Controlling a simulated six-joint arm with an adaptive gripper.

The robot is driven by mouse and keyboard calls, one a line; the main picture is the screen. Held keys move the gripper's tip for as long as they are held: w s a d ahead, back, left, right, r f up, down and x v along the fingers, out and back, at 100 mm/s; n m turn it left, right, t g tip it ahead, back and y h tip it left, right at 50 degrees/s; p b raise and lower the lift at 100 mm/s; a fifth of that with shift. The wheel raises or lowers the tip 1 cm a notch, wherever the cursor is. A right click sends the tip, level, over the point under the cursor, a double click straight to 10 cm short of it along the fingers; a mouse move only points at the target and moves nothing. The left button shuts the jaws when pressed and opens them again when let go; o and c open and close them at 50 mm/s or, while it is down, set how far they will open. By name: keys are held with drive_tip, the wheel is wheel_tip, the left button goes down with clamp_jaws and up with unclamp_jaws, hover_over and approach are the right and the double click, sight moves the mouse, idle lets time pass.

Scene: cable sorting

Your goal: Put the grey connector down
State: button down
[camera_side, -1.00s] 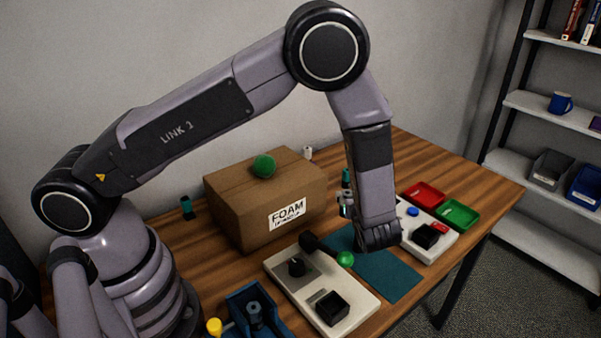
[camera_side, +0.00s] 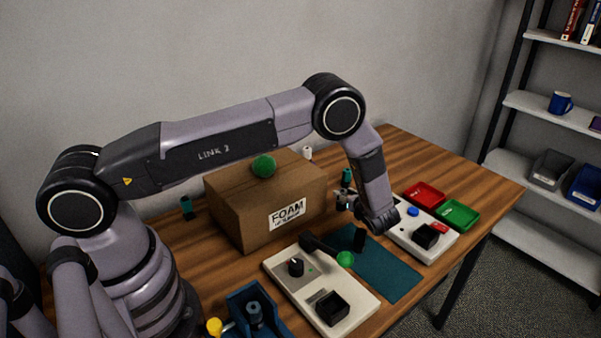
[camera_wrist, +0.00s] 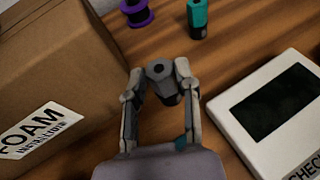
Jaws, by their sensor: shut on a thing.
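The grey connector (camera_wrist: 165,92) is a short grey cylinder with a dark hole in its top, seen in the wrist view. My gripper (camera_wrist: 160,72) is shut on it, with a fingertip at each side. Wooden table shows around it; I cannot tell whether its bottom touches the table. In the side view my gripper (camera_side: 346,200) is right of the cardboard box, and the grey connector cannot be made out there.
The foam box (camera_side: 265,200) stands left of my gripper. A teal-and-black connector (camera_wrist: 197,18) and a purple spool (camera_wrist: 137,12) lie beyond it. A white device with a dark screen (camera_wrist: 240,125) is on the right. A teal mat (camera_side: 390,275) lies in front. Bare wood shows between.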

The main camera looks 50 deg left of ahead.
drive_tip(key=shift+f, duration=0.7)
drive_tip(key=shift+f, duration=0.15)
drive_tip(key=c, duration=0.8)
unclamp_jaws()
